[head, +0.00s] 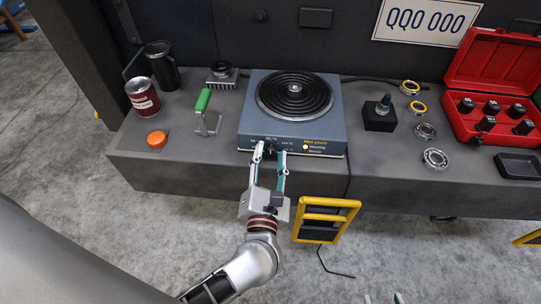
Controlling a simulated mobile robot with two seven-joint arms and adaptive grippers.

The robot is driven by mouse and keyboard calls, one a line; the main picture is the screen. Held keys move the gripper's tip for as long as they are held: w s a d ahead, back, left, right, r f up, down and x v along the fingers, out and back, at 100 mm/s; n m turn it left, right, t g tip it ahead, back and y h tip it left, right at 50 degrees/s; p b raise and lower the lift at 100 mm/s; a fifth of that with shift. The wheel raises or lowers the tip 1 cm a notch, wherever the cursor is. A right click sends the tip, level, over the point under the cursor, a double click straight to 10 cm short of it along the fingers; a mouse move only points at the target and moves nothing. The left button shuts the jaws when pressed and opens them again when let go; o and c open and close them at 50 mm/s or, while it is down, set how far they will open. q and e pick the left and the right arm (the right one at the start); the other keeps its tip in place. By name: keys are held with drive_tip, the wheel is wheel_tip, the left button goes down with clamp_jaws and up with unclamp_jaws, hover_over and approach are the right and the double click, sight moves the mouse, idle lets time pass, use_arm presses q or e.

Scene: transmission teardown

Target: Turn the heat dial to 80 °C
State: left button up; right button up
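The hot plate (316,136) is a blue-grey box with a round black coil (294,95) on top. The heat dial (270,147) is a small dark knob on its front face, mostly hidden by my gripper; its setting cannot be read. My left gripper (269,154) reaches up to that face with its fingers apart, one on each side of the dial. A gap seems to show between the fingers and the dial. Only the fingertips of my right gripper (384,298) show at the bottom edge, apart and empty.
On the bench (205,170) stand a green-handled tool (203,101), a red can (142,97), a dark mug (161,66) and an orange cap (157,139) to the left. Bearings (435,158) and an open red case (490,90) are right. A yellow-framed step (325,220) hangs in front.

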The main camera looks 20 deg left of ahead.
idle(0.3)
use_arm(q)
drive_tip(key=shift+s+d, duration=0.1)
drive_tip(key=shift+s, duration=0.15)
drive_tip(key=v, duration=1.1)
drive_tip(key=shift+s, duration=0.25)
drive_tip(key=shift+r, duration=0.1)
